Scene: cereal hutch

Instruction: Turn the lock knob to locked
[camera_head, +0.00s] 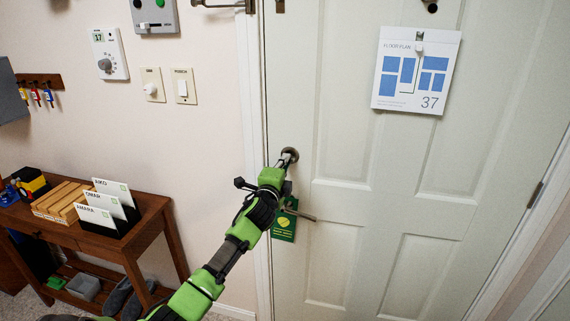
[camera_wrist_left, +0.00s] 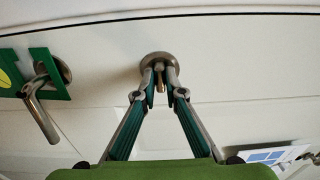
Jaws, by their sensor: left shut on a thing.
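The lock knob (camera_wrist_left: 160,84) is a small brass-coloured thumb turn on a round metal plate (camera_wrist_left: 158,60) on the pale door. In the left wrist view its turn piece stands between my fingertips. My left gripper (camera_wrist_left: 160,80) is shut on the knob, one finger on each side of it. In the head view my left gripper (camera_head: 288,160) reaches up to the round plate (camera_head: 290,153), and mostly hides the knob. Which way the knob is turned relative to locked I cannot tell. My right gripper does not show.
Below the lock is a door lever (camera_head: 304,216) with a green hanging tag (camera_head: 284,224); both show at the left of the wrist view. A floor-plan sheet (camera_head: 416,70) hangs on the door. A wooden table (camera_head: 150,222) with card holders stands left.

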